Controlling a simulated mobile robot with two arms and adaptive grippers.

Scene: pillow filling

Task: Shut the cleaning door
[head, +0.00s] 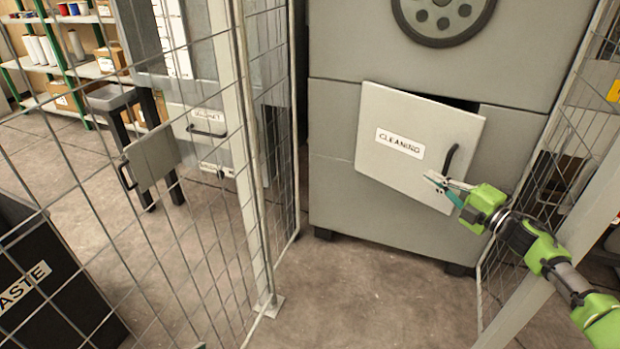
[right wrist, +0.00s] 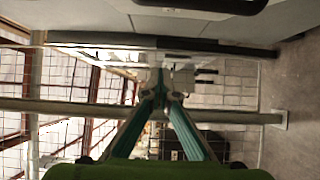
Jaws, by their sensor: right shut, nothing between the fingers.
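The cleaning door (head: 400,170) is a light grey panel with a "CLEANING" label on the front of the large grey machine (head: 335,120). It stands ajar, with a dark gap along its top right edge. Its black handle (head: 449,162) is near the right edge. My right gripper (head: 430,178) is shut and empty, its fingertips in front of the door's lower right part, just left of and below the handle. I cannot tell whether they touch the door. In the right wrist view the fingers (right wrist: 160,92) converge to a point. My left gripper is not in view.
Wire mesh fence panels stand left (head: 180,200) and right (head: 570,130) of the machine, with a grey post (head: 236,150) at left. A black waste bin (head: 45,280) stands front left. Shelves (head: 70,75) are at the back left. Floor before the machine is clear.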

